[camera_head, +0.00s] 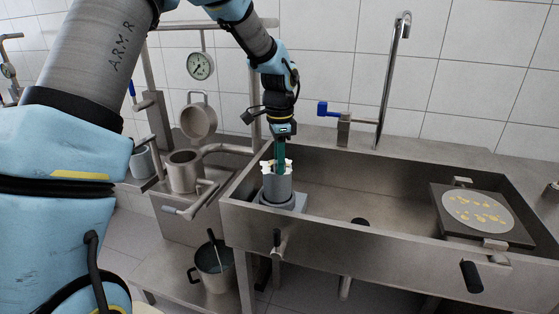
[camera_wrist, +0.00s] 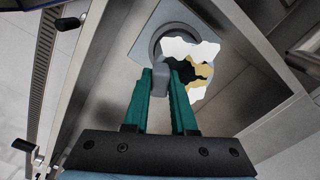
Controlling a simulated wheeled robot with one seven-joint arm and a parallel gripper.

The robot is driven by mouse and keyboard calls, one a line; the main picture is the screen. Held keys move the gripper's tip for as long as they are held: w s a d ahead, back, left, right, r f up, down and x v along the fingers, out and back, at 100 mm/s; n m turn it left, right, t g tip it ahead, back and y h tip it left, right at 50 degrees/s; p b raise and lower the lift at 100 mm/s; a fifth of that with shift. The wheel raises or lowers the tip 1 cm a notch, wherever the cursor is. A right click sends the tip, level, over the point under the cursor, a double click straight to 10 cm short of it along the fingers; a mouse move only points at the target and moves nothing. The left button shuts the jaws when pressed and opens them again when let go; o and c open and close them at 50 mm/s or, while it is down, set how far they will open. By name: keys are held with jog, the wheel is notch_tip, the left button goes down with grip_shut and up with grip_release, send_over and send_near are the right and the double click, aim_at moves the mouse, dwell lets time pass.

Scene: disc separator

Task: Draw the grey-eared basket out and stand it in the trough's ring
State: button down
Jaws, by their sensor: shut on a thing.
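My gripper (camera_head: 279,165) points down over the left end of the trough (camera_head: 345,190). Its green fingers are shut on a grey ear (camera_wrist: 161,78) at the rim of the basket (camera_head: 277,187). The basket is a grey cylinder and looks upright. Ragged white pieces (camera_wrist: 178,47) with black and yellow patches show at its top. Below it lies a square grey plate (camera_wrist: 148,28), which also shows in the head view (camera_head: 298,203). The ring at the plate is mostly hidden by the basket; I cannot tell whether the basket rests fully in it.
A dark board with a round speckled disc (camera_head: 478,210) sits at the trough's right end. A tall tap pipe (camera_head: 388,85) and blue-handled valve (camera_head: 333,112) stand behind. Pans (camera_head: 184,172) and a gauge (camera_head: 200,66) are at left. A pot (camera_head: 213,268) sits on the lower shelf. The trough's middle is clear.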

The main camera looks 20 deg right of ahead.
jog(key=shift+f+b, duration=0.65)
jog(key=shift+f, duration=1.15)
jog(key=c, duration=0.7)
grip_release()
jog(key=shift+o, duration=0.2)
notch_tip(320, 180, up, 11)
jog(key=shift+f+b, duration=0.1)
jog(key=shift+b, duration=1)
jog(key=shift+a, duration=0.1)
